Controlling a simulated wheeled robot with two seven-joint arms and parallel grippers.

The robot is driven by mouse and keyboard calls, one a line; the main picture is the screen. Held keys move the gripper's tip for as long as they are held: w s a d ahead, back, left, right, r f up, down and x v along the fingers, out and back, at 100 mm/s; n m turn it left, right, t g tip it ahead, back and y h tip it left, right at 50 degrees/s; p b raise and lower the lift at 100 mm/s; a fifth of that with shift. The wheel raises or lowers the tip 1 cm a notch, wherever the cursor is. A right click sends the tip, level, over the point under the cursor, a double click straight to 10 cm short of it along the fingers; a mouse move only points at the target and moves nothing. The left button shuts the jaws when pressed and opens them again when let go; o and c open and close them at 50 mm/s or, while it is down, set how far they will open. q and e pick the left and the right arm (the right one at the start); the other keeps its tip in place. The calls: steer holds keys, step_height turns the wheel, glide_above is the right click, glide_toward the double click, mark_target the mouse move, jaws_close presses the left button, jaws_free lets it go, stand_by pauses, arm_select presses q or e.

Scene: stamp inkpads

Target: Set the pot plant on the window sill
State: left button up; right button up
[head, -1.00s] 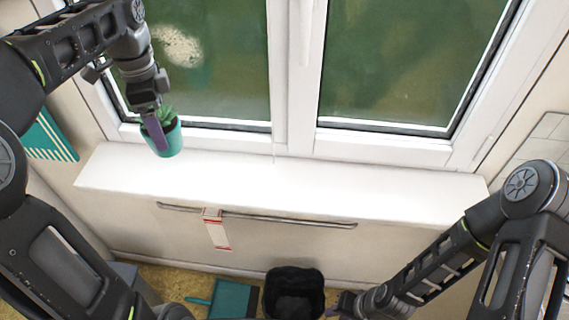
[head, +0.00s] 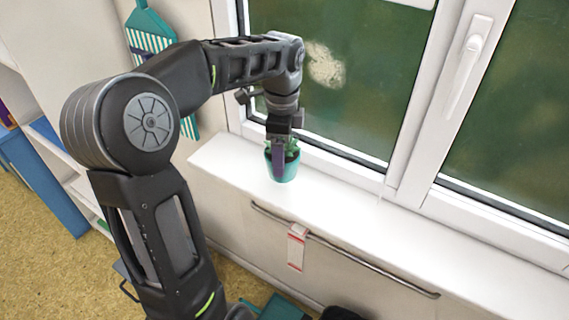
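The pot plant, a small teal pot (head: 291,171) with green leaves, is upright at the left part of the white window sill (head: 350,205). Its base looks to be on or just above the sill; I cannot tell which. My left gripper (head: 279,165) points down from above, with a purple finger against the front of the pot. It appears shut on the pot; the far finger is hidden. My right gripper is out of view.
The window (head: 340,80) stands close behind the pot. The sill to the right is bare. A rail (head: 370,260) with a red-and-white tag (head: 297,247) runs below. A teal striped item (head: 150,35) hangs on the left wall, near a shelf (head: 65,170).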

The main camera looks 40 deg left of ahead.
arm_select(q)
step_height(320, 180, down, 3)
steer(key=shift+f, duration=0.4)
stand_by(0.3)
steer(key=shift+f, duration=0.2)
steer(key=o, duration=1.9)
steer(key=shift+o, duration=0.2)
steer(key=shift+r, duration=0.15)
